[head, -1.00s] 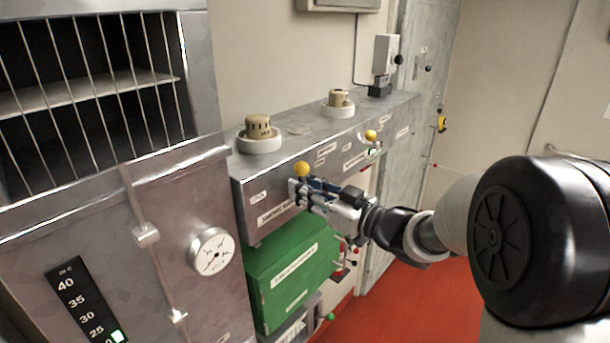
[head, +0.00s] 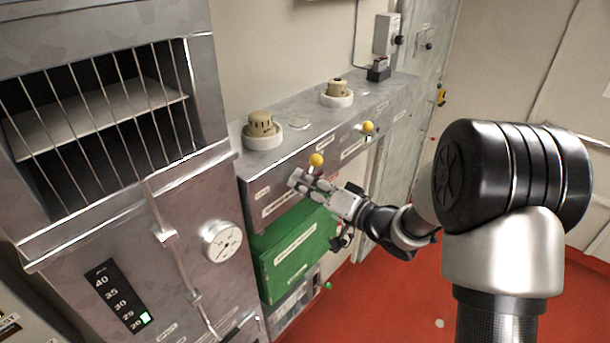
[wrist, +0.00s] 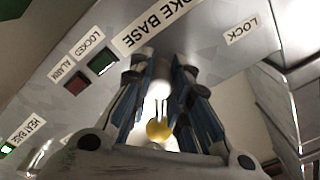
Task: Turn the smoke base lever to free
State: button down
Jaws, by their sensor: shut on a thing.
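The smoke base lever shows as a yellow ball (head: 316,160) on the front of the metal shelf box, below the nearer round base (head: 261,132). In the wrist view the ball (wrist: 158,130) and its pale stem lie between the fingers of my gripper (wrist: 160,75). My gripper (head: 298,180) is shut on the lever. The upside-down label (wrist: 152,26), partly covered, reads "...OKE BASE". A "LOCK" label (wrist: 243,28) is at right. Beside the "LOCKED" label is a dark green window (wrist: 103,62); beside "ALARM" is a dark red one (wrist: 77,85).
A second yellow-ball lever (head: 368,127) and round base (head: 337,94) are farther along the box. A green case (head: 295,255) hangs just below my gripper. A barred metal cabinet (head: 190,190) with a dial stands at left. Red floor is open at right.

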jog(key=shift+w+r+m+p, duration=0.1)
jog(key=shift+r+m+p, duration=0.15)
jog(key=shift+m+p, duration=0.25)
jog(key=shift+m, duration=0.3)
